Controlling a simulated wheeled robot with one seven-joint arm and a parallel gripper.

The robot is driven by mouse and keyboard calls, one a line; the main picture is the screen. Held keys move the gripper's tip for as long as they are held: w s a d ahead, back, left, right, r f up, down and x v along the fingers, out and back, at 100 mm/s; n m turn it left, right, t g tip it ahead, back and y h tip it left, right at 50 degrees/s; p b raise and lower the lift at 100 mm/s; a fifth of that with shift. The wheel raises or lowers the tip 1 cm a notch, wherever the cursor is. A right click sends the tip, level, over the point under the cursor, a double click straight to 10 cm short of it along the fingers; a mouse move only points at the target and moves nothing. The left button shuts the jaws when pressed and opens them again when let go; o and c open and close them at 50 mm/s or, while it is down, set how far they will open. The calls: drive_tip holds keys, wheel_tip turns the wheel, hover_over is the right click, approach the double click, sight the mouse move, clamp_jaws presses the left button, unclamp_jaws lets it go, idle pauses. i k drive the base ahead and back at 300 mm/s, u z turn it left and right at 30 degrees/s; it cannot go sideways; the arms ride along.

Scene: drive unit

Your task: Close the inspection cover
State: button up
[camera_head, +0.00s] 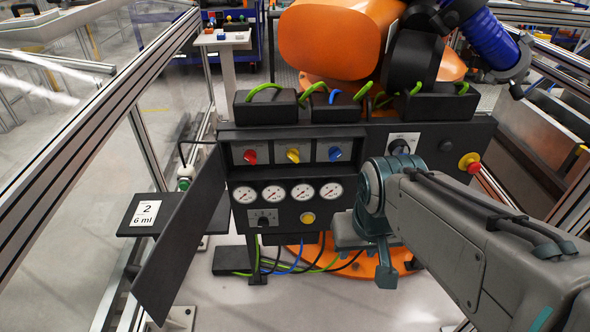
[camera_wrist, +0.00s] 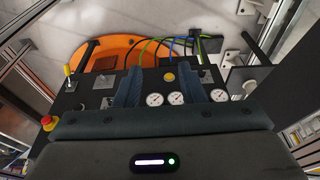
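The inspection cover (camera_head: 183,240) is a flat dark plate at the left side of the black drive unit (camera_head: 232,190) in the head view. It stands swung open, angled out toward the camera, and the unit's front with its gauges (camera_head: 302,192) is exposed. My gripper (camera_head: 364,255) is in front of the unit's right half, well to the right of the cover and apart from it. In the wrist view my gripper (camera_wrist: 157,70) shows two fingers spread apart with nothing between them. The gauges (camera_wrist: 154,99) and yellow button (camera_wrist: 169,76) lie beyond the fingers.
A red emergency stop (camera_head: 470,162) is at the unit's right end. Metal frame posts (camera_head: 150,140) flank the left. Cables (camera_head: 290,263) hang below the unit. Floor in front is clear.

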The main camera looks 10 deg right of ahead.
sight(156, 284)
drive_tip(key=u, duration=0.45)
drive_tip(key=k, duration=0.55)
drive_tip(key=u, duration=0.9)
drive_tip(key=i, duration=1)
drive_tip(key=z, duration=0.65)
